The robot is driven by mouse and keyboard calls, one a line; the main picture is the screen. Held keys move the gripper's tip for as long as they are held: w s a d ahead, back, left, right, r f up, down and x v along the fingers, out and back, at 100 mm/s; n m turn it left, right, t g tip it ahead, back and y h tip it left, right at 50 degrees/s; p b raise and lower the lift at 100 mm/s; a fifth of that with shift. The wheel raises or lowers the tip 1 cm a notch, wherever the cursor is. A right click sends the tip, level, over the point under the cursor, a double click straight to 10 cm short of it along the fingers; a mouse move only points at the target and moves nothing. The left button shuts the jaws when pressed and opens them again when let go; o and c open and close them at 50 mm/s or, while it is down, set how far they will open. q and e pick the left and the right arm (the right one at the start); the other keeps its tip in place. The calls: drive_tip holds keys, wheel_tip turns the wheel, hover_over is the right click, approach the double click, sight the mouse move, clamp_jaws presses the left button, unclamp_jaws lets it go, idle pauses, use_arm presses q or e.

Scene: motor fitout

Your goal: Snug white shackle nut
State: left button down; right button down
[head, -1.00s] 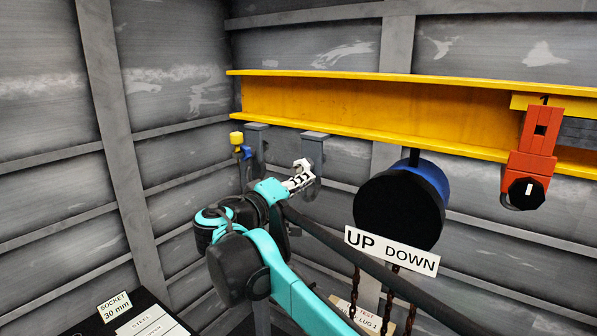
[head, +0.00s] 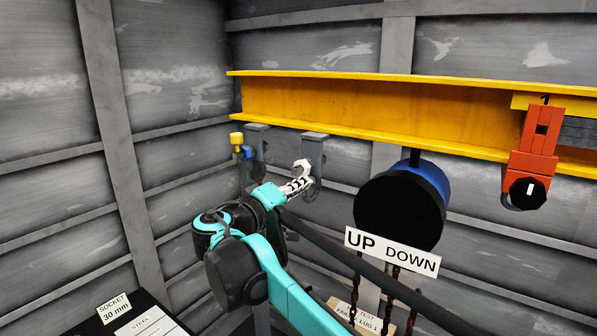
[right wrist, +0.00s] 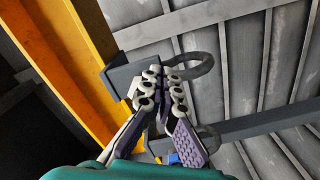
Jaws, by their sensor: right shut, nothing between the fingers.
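My right gripper (head: 302,171) reaches up to the right-hand grey lug (head: 313,148) under the yellow beam. Its pale fingers are shut, with nothing seen between them, and it also shows in the right wrist view (right wrist: 163,78). A dark grey shackle ring (right wrist: 207,66) hangs at that lug, just beyond the fingertips. I cannot make out a white nut apart from the pale fingers, which cover part of the lug and ring. At the left-hand lug (head: 256,137) are a yellow piece (head: 236,138) and a blue piece (head: 245,153). My left gripper is not in view.
The yellow beam (head: 370,102) runs overhead. A blue and black hoist (head: 400,208) with an UP/DOWN sign (head: 391,250) and chains hangs right of my arm. A red trolley block (head: 536,150) is farther right. A labelled dark bench (head: 125,320) is at lower left.

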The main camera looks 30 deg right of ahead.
drive_tip(key=v, duration=0.6)
drive_tip(key=shift+s+f, duration=0.15)
drive_tip(key=n, duration=1.8)
approach(296, 168)
drive_tip(key=w+d+r, duration=0.1)
drive_tip(key=d+r, duration=0.2)
drive_tip(key=d, duration=0.1)
drive_tip(key=shift+w+b+x, duration=0.15)
drive_tip(key=shift+x, duration=1.3)
drive_tip(key=shift+w+b+x, duration=0.1)
drive_tip(key=shift+b+x, duration=0.05)
drive_tip(key=shift+x, duration=1.3)
drive_tip(key=shift+a+f, duration=0.1)
drive_tip(key=shift+f, duration=0.3)
